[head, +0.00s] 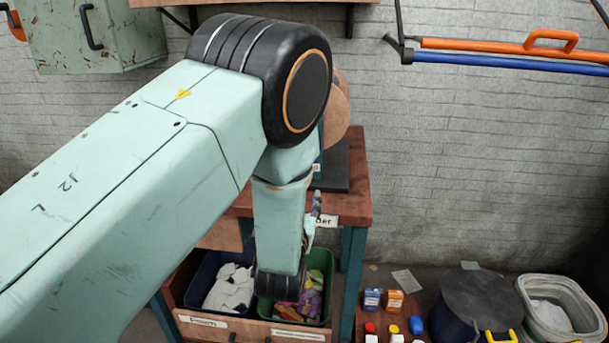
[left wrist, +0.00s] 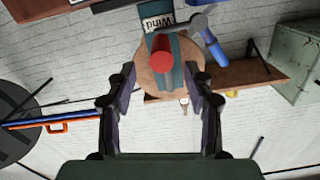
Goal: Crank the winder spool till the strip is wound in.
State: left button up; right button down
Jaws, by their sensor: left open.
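The winder shows in the left wrist view, upside down, as a round wooden spool disc (left wrist: 150,78) with a teal bar across it. A red cylindrical crank grip (left wrist: 160,52) points toward the camera. A label reading "Wind" (left wrist: 158,22) is beside it. My left gripper (left wrist: 160,68) is open, its fingers on either side of the red grip, with no contact visible. In the head view my left arm covers most of the winder; only an edge of the wooden disc (head: 338,108) shows. The strip cannot be made out. My right gripper is not in view.
A blue-handled part (left wrist: 214,50) is close beside the spool. The winder's wooden bench (head: 356,180) stands over a blue bin (head: 199,275) and a green bin (head: 328,262) of scraps. Small bottles (head: 393,300), a dark drum (head: 470,305) and a pale tub (head: 560,290) are at the lower right.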

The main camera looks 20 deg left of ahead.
pick_arm(q)
jog(key=x, duration=0.4)
jog(key=b+x, duration=0.1)
jog(key=x, duration=0.2)
jog(key=shift+w+r, duration=0.25)
jog(key=shift+w, duration=0.15)
grip_shut()
dwell(0.5)
